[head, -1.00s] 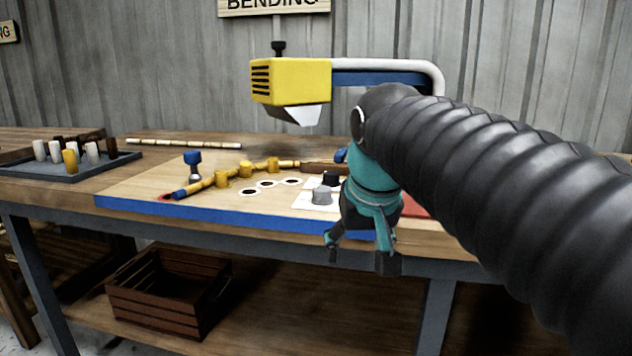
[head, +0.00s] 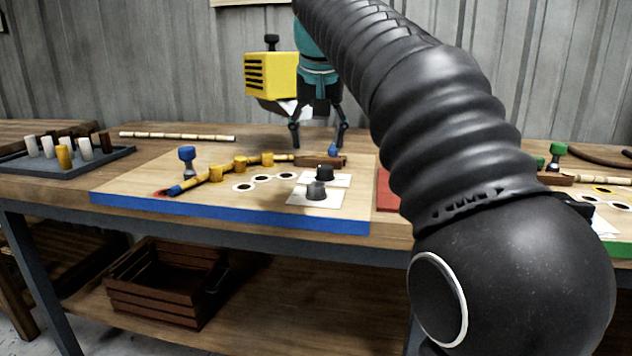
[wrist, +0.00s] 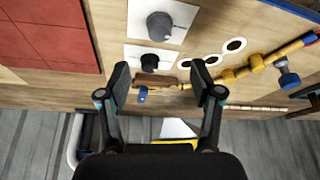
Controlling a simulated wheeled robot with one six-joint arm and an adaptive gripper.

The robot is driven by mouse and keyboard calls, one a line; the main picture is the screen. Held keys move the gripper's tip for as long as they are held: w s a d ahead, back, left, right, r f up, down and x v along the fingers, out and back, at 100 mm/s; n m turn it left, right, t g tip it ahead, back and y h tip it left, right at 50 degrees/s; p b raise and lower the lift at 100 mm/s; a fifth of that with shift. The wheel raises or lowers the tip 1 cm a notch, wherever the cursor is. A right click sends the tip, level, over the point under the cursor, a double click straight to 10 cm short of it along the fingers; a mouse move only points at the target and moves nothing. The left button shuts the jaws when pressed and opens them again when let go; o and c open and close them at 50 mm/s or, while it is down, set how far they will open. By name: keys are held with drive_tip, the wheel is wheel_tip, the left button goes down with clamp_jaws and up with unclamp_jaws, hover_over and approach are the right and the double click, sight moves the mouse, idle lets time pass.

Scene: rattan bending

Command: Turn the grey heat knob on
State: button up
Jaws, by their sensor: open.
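The grey heat knob (head: 316,191) sits on a white card near the front edge of the blue-edged board (head: 230,211). The black knob (head: 324,173) is just behind it on another white card. In the wrist view the grey knob (wrist: 160,26) is at top centre, with the black knob (wrist: 149,62) below it. My gripper (head: 318,138) points down with its fingers apart and empty, above the back of the board. In the wrist view my gripper (wrist: 160,78) is apart from both knobs. Which way the grey knob is turned is hard to tell.
A rattan strip with yellow pegs (head: 240,161) and a blue-topped clamp (head: 187,155) lie on the board's left. A peg tray (head: 110,158) is further left. A red pad (head: 388,190) lies right.

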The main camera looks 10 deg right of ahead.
sight(316, 184)
drive_tip(key=b+x, duration=0.1)
drive_tip(key=x, duration=1.1)
drive_tip(key=shift+s+b, duration=0.15)
drive_tip(key=shift+b, duration=0.15)
drive_tip(key=c, duration=1.1)
